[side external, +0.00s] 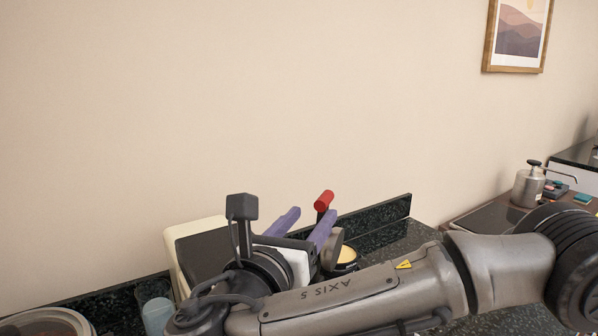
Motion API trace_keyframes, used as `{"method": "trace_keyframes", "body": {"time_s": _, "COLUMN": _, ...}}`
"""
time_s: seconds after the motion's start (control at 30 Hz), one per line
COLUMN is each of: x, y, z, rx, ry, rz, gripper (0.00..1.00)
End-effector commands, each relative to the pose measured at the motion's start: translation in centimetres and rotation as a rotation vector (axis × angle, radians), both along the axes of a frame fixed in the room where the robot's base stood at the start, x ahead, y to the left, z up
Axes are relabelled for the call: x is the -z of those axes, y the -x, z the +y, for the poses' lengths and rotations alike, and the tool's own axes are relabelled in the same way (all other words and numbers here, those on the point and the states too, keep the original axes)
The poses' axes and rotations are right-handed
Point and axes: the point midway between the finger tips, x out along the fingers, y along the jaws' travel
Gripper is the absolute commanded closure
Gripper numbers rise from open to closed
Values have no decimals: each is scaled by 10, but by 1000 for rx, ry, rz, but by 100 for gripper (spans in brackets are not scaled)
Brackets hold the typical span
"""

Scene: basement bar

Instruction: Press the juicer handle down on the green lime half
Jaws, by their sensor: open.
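My gripper (313,213) has two purple fingers set apart, with nothing seen between them. The red-ended handle (324,200), likely the juicer's, rises just beside the right finger in the picture; I cannot tell whether they touch. Below it, a grey rounded part (333,248) shows, perhaps of the juicer. The rest of the juicer is hidden behind my gripper and arm. I see no green lime half.
A round pale-yellow item with a dark rim (347,256) lies right of the gripper. A cream-and-dark box-like object (182,256) stands at left, near a blue cup (157,316) and a round container (46,323). A metal pump bottle (528,186) stands far right. A dark low ledge (385,222) runs along the wall.

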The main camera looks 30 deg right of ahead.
Motion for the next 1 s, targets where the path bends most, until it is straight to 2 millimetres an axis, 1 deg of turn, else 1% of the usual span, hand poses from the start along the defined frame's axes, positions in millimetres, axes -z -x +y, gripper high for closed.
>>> {"method": "trace_keyframes", "body": {"time_s": 0.03, "x": 1, "y": 6, "z": 9, "rx": -3, "ry": 0, "rz": 0, "gripper": 45}}
{"method": "trace_keyframes", "body": {"time_s": 0.17, "x": 1, "y": 19, "z": 29, "rx": -4, "ry": 0, "rz": 0, "gripper": 45}}
{"method": "trace_keyframes", "body": {"time_s": 0.3, "x": -26, "y": 19, "z": 27, "rx": 0, "ry": -5, "rz": -4, "gripper": 45}}
{"method": "trace_keyframes", "body": {"time_s": 0.4, "x": -43, "y": 19, "z": 27, "rx": 0, "ry": -4, "rz": -3, "gripper": 45}}
{"method": "trace_keyframes", "body": {"time_s": 0.6, "x": -69, "y": 18, "z": 27, "rx": 0, "ry": -3, "rz": -2, "gripper": 45}}
{"method": "trace_keyframes", "body": {"time_s": 0.8, "x": -80, "y": 18, "z": 26, "rx": 0, "ry": -1, "rz": 0, "gripper": 45}}
{"method": "trace_keyframes", "body": {"time_s": 1.0, "x": -81, "y": 18, "z": 26, "rx": 0, "ry": 0, "rz": 0, "gripper": 45}}
